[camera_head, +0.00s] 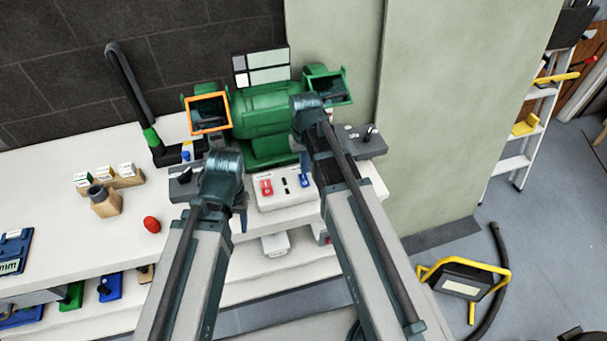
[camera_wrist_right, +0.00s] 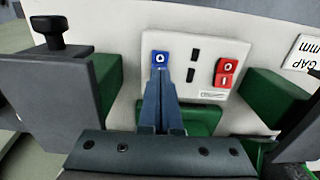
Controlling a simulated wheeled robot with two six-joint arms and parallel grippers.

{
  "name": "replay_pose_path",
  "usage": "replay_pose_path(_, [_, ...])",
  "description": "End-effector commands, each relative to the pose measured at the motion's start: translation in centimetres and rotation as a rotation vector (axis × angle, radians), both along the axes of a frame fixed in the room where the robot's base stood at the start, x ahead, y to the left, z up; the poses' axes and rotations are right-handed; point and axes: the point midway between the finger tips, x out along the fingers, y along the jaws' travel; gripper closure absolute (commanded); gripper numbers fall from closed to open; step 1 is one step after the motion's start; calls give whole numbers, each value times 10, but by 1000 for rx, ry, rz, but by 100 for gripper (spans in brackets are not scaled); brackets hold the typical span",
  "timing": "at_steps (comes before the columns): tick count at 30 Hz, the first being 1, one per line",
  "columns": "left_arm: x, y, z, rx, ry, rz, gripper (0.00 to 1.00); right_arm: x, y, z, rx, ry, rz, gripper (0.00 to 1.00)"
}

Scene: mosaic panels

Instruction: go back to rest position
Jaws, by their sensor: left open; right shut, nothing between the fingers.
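My left arm comes in from the lower left of the head view. Its gripper (camera_head: 241,217) is open, mostly hidden behind the wrist, beside the left end of the white switch panel. My right gripper (camera_wrist_right: 161,80) is shut and empty in the right wrist view. Its fingertips overlap the lower edge of the blue switch (camera_wrist_right: 160,57); I cannot tell whether they touch it. The white switch panel (camera_head: 281,201) carries a red switch (camera_head: 266,187) and the blue switch (camera_head: 305,180). It sits in front of the green bench grinder (camera_head: 262,108).
The white workbench (camera_head: 60,205) is open to the left, with a red knob-like item (camera_head: 152,225), a wooden block (camera_head: 105,203) and a black-and-green handle (camera_head: 148,132). A pale green wall (camera_head: 450,100) stands right. A yellow-framed lamp (camera_head: 463,284) is on the floor.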

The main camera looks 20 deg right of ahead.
Motion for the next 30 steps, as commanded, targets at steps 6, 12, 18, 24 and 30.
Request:
replay_pose_path(6, [0,0,20,0,0,0,50,0,0,20,0,0,0,100])
replay_pose_path(12, [0,0,19,0,0,0,50,0,0,19,0,0,0,100])
replay_pose_path(18, [0,0,19,0,0,0,50,-10,9,19,-5,4,19,100])
replay_pose_path(24, [0,0,19,0,0,0,50,-80,66,20,-50,24,160,100])
replay_pose_path(30, [0,0,19,0,0,0,50,-133,98,20,-92,37,271,100])
